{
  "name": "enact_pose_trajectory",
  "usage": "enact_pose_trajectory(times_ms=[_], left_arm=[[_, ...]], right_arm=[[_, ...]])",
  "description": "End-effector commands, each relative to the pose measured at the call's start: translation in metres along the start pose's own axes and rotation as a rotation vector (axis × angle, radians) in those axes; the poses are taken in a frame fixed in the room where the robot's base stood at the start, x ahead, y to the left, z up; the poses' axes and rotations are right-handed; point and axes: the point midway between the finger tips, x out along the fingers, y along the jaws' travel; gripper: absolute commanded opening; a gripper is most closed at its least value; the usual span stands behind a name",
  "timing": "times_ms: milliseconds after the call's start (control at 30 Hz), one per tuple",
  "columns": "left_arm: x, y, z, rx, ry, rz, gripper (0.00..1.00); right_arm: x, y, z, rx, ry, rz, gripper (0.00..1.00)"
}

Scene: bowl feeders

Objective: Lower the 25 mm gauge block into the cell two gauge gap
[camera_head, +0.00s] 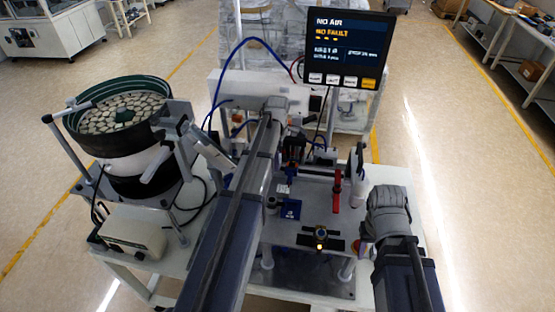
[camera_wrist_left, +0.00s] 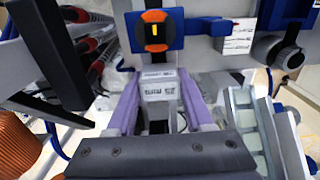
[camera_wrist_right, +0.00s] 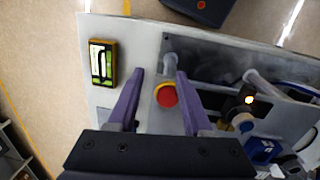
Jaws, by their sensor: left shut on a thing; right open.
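My left gripper (camera_wrist_left: 157,82) is shut on a pale grey block with dark print (camera_wrist_left: 158,92), which sits between its two purple fingers in the left wrist view; I take it for the gauge block. A blue fixture with an orange-and-black round part (camera_wrist_left: 155,35) stands just beyond the block. I cannot make out the gauge gap or whether the block touches anything below. In the head view the left arm hides much of the station. My right gripper (camera_wrist_right: 160,76) is open and empty, above the plate near a red round button (camera_wrist_right: 166,95).
A bowl feeder (camera_head: 115,125) with many pale pieces stands at the left. A screen (camera_head: 348,48) reads "NO AIR" and "NO FAULT". A slanted track (camera_wrist_left: 246,125) lies right of the left gripper. A yellow-and-black device (camera_wrist_right: 102,64) lies at the plate's edge.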

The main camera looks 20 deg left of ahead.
Motion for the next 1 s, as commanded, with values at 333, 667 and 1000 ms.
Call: enact_pose_trajectory(times_ms=[333, 667, 1000], left_arm=[[0.0058, 0.0, 0.0, 0.0, 0.0, 0.0, 0.0], [0.009, 0.0, 0.0, 0.0, 0.0, 0.0, 0.55], [0.0089, 0.0, 0.0, 0.0, 0.0, 0.0, 0.87]], right_arm=[[0.0057, -0.0005, -0.0003, 0.0, 0.0, 0.0, 0.5], [0.009, -0.0008, -0.0005, 0.0, 0.0, 0.0, 0.5], [0.0089, -0.0008, -0.0005, 0.0, 0.0, 0.0, 0.5]])
